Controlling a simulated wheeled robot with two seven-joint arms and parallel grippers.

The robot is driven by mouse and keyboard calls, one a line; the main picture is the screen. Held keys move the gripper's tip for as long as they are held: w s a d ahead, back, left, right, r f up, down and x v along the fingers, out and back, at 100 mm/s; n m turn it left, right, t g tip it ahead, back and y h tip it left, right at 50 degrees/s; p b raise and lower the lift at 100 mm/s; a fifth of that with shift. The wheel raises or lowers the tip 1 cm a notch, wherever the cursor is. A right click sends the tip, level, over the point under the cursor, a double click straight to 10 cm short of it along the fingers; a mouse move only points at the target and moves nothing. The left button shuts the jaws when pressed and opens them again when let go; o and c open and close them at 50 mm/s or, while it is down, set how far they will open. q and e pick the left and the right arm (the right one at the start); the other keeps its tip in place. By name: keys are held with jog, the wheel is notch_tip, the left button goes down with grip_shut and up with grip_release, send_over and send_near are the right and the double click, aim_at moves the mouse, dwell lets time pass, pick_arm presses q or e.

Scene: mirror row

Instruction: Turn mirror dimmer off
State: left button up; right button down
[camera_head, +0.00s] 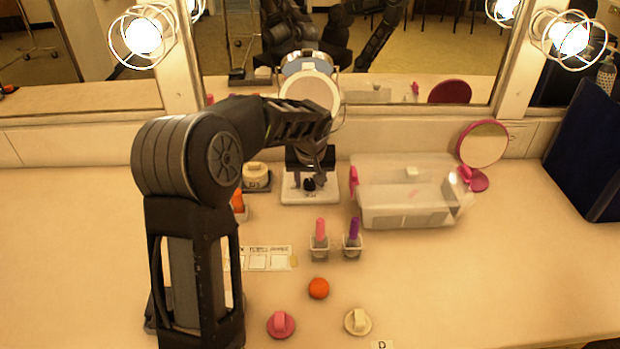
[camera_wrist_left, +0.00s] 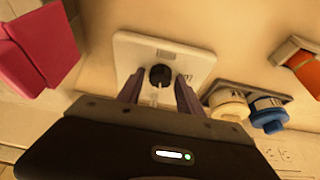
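The mirror dimmer is a white square plate (camera_head: 327,194) with a round black knob (camera_head: 309,184), at the back of the counter below the mirror. In the left wrist view the plate (camera_wrist_left: 196,66) and knob (camera_wrist_left: 160,76) face me, with a pale mark on the knob. My left gripper (camera_head: 312,166) reaches over the plate from behind the knob in the head view. In the left wrist view its two fingers (camera_wrist_left: 159,94) are apart, one on each side of the knob, with gaps visible. My right gripper is not directly in view.
A clear lidded box (camera_head: 405,215) with pink clips stands right of the dimmer. A pink round mirror (camera_head: 483,146) stands behind it. An orange ball (camera_head: 318,288) lies nearer. The right front counter is clear.

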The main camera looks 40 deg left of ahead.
pick_arm(q)
grip_shut()
dwell(0.4)
jog(key=shift+m+t+h, duration=0.3)
jog(key=shift+m+h, duration=0.2)
jog(key=shift+m, duration=1.1)
jog(key=shift+o, duration=1.1)
grip_release()
jog(key=v, duration=0.8)
